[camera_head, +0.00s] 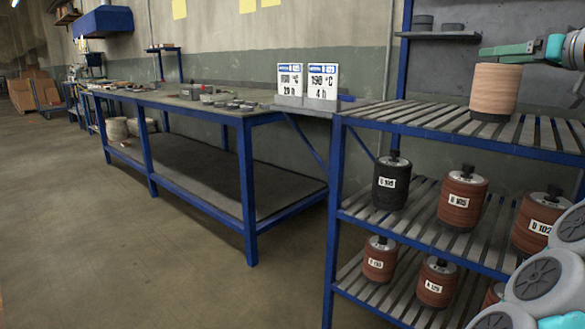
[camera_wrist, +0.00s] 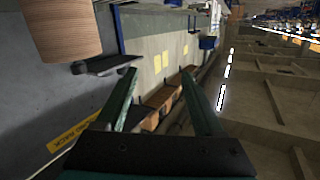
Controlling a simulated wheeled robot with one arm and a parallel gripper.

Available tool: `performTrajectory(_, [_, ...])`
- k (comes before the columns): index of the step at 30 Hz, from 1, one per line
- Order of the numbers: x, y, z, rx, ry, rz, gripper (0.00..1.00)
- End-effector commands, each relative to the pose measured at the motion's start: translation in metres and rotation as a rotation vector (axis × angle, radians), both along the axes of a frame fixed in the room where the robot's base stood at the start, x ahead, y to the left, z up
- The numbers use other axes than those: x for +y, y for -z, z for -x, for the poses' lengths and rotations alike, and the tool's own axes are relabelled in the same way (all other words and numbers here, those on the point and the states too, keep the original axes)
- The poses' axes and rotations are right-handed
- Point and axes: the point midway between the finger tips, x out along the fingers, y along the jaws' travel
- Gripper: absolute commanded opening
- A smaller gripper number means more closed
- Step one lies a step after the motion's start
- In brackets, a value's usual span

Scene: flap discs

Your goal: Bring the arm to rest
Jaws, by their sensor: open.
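My gripper (camera_head: 490,51) is at the upper right of the head view, just above the top of a tan cylindrical stack (camera_head: 495,90) on the rack's top shelf. I cannot tell from the head view whether it touches the stack. In the wrist view my gripper (camera_wrist: 159,80) has its two green fingers spread apart with nothing between them. The tan stack also shows at the upper left of the wrist view (camera_wrist: 66,28), outside the fingers. Part of my grey arm (camera_head: 573,48) shows at the right edge.
A blue slatted rack (camera_head: 400,117) holds several labelled stacks, one black (camera_head: 391,184), the others reddish brown (camera_head: 461,200). A dark wall shelf (camera_head: 440,36) carries small discs behind. A long blue workbench (camera_head: 190,103) stands left of the rack. The floor (camera_head: 90,230) in front is clear.

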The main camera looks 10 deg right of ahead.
Motion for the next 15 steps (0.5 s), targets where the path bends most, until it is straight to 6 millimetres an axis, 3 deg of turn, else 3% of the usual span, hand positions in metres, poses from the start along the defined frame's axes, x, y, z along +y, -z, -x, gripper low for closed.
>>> performTrajectory(5, [0.05,0.019,-0.023,0.09,-0.09,-0.064,0.7])
performTrajectory(10, [0.129,0.053,-0.042,0.243,-0.198,-0.126,0.7])
performTrajectory(15, [0.212,0.099,-0.042,0.426,-0.283,-0.152,0.7])
